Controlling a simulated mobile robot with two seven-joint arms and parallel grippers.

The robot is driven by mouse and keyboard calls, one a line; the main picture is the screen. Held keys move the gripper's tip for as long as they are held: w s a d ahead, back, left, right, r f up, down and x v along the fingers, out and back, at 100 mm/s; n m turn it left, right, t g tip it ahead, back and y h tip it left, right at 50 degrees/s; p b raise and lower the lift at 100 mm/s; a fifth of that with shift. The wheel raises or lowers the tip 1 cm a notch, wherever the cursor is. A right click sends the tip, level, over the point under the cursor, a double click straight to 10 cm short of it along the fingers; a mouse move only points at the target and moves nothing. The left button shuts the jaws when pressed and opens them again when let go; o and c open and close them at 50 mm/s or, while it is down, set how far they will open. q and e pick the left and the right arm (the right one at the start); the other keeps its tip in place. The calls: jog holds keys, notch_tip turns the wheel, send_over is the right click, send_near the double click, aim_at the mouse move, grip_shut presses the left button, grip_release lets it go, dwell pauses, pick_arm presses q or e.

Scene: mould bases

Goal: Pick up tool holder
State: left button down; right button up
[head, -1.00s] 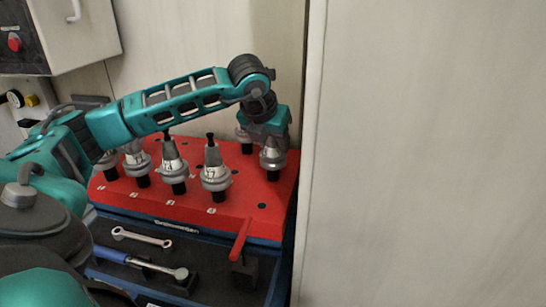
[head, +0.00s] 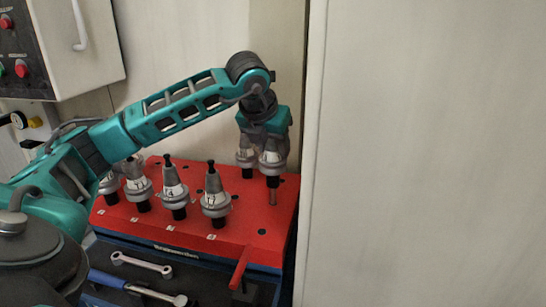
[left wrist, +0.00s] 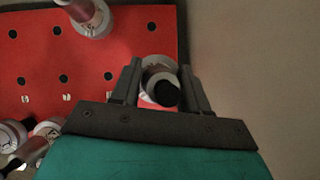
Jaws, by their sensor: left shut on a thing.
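My left gripper (head: 268,146) is shut on a grey tool holder (head: 270,163) at the right end of the red rack (head: 240,238). The tool holder hangs upright above the rack, with a copper-coloured shank showing under its black collar. In the left wrist view, the held tool holder (left wrist: 160,82) sits between the two fingers, seen from its top end. Another tool holder (head: 245,160) stands just behind it. Several labelled tool holders stand in the rack to the left, such as this one (head: 215,197). My right gripper is not in view.
A red lever (head: 239,268) sticks out at the rack's front right. A dark tray below holds a wrench (head: 142,264). A pale panel (head: 430,150) rises close to the right of the rack. A control box (head: 70,45) is at upper left.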

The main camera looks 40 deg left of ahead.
pick_arm(q)
notch_tip(320, 180, up, 14)
jog(key=p, duration=0.3)
jog(key=shift+f, duration=0.1)
jog(key=shift+r+p, duration=0.5)
jog(key=shift+r, duration=0.1)
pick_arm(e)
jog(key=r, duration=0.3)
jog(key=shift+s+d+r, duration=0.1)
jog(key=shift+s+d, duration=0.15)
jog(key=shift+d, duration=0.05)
pick_arm(q)
jog(key=shift+f, duration=0.1)
